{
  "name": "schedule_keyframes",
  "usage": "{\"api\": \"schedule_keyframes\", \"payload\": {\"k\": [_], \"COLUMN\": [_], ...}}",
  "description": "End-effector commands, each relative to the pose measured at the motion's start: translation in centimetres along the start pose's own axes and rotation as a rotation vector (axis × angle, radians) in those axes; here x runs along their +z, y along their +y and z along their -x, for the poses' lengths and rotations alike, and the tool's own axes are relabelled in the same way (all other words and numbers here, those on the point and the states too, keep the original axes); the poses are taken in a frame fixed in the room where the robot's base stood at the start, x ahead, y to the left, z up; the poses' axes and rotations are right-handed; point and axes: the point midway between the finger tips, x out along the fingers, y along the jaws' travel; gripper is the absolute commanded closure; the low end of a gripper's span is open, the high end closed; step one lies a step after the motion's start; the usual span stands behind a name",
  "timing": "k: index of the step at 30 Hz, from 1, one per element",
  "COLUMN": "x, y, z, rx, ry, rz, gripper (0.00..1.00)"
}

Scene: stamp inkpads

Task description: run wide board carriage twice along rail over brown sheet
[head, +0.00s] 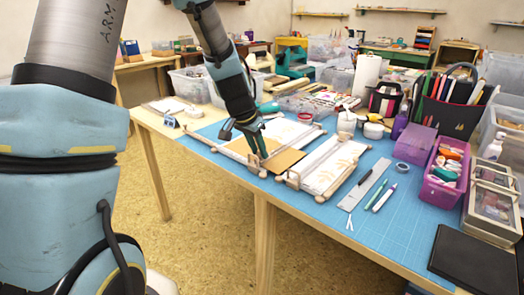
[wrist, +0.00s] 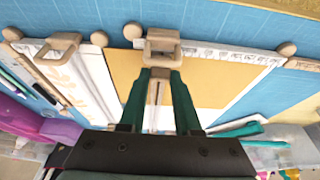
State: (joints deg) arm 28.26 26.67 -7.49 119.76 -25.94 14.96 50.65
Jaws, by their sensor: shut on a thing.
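The wide board (head: 218,150) lies on the blue mat with a brown sheet (head: 285,160) across it. In the wrist view the brown sheet (wrist: 220,80) shows on both sides of my fingers. The wide board's carriage (head: 256,168) is a wooden loop at the near end of its rail, and shows in the wrist view (wrist: 165,36). My gripper (head: 261,156) is shut on the carriage; its green fingertips (wrist: 161,74) close on the loop. The fingers hide part of the rail.
A narrower board (head: 325,165) with its own carriage (head: 292,180) lies just right. A ruler (head: 362,190), pens (head: 380,196) and a purple bin (head: 445,173) stand further right. The near strip of the blue mat (wrist: 225,22) is clear.

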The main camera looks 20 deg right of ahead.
Motion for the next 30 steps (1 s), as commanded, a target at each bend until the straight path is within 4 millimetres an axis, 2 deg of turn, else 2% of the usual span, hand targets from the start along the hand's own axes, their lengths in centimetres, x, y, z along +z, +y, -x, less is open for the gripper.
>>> {"api": "schedule_keyframes", "payload": {"k": [8, 9, 16, 25, 30], "x": [0.0, 0.0, 0.0, -0.1, -0.1], "y": [0.0, 0.0, 0.0, 0.0, -0.1], "z": [0.0, 0.0, 0.0, 0.2, 2.3], "rx": [0.000, 0.000, 0.000, 0.000, -0.002], "ry": [-0.001, -0.001, 0.000, 0.001, 0.004], "rz": [0.001, 0.001, 0.001, 0.001, 0.001], "gripper": [1.00, 0.64, 0.38, 0.38, 0.38]}}
